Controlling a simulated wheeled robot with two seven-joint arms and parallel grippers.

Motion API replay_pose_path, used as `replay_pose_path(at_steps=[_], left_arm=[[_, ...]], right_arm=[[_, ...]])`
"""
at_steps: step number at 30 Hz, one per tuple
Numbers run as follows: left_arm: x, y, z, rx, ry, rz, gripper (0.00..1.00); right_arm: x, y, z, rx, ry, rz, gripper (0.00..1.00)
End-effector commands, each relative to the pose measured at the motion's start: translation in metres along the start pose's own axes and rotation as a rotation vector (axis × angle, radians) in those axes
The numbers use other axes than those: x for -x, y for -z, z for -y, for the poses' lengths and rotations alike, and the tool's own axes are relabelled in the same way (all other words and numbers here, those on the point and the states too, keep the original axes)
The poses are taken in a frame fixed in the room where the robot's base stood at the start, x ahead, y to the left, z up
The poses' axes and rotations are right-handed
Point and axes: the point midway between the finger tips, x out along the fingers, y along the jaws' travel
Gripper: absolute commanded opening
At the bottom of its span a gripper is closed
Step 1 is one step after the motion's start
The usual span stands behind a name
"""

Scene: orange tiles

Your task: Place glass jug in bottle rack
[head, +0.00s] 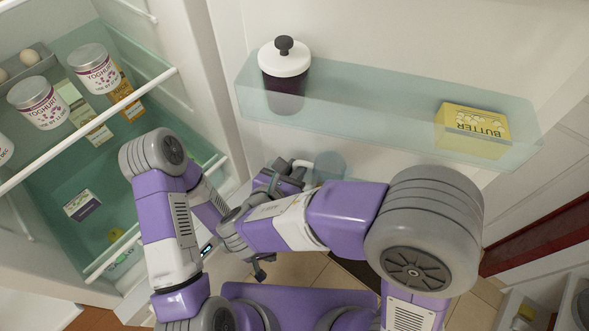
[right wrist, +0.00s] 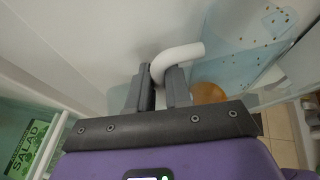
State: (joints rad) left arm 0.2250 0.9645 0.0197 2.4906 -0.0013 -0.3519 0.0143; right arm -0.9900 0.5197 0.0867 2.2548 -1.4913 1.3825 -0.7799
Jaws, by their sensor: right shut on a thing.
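The glass jug (head: 328,166) shows as a small bluish, see-through shape below the door shelf, with a white handle beside it. My right gripper (head: 288,172) is shut on the white handle, which also shows between its fingers in the right wrist view (right wrist: 178,60). Much of the jug is hidden behind my right arm in the head view. My left gripper (head: 259,270) is lower, apart from the jug; its jaws are too small and covered to judge. No bottle rack can be made out with certainty; the lower part of the door is hidden by my arms.
The fridge door's see-through shelf (head: 385,118) holds a dark jar with a white lid (head: 285,75) and a butter pack (head: 473,130). The fridge at left has yoghurt tubs (head: 92,68), cartons and white rails (head: 90,130). A rounded orange thing (right wrist: 208,92) is near the handle.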

Motion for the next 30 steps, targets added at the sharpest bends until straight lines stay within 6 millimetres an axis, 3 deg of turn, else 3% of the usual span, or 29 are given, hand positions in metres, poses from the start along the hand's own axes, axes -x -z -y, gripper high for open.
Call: replay_pose_path(at_steps=[8,9,14,24,30], left_arm=[[-0.002,0.0,0.001,0.0,0.0,0.0,0.0],[-0.002,0.0,0.001,0.0,0.0,0.0,0.0],[-0.002,0.0,0.001,0.0,0.0,0.0,0.0],[0.001,0.0,-0.001,0.0,0.0,0.0,0.0],[0.006,0.0,-0.002,0.0,0.0,0.0,0.0]], right_arm=[[-0.001,0.002,0.0,0.0,0.0,0.002,0.0],[-0.001,0.003,0.0,0.0,0.0,0.0,0.22],[-0.001,0.002,0.0,0.0,0.0,0.0,0.44],[0.001,-0.002,0.0,0.0,0.0,0.001,0.44],[0.032,-0.003,-0.001,0.001,-0.004,0.002,0.44]])
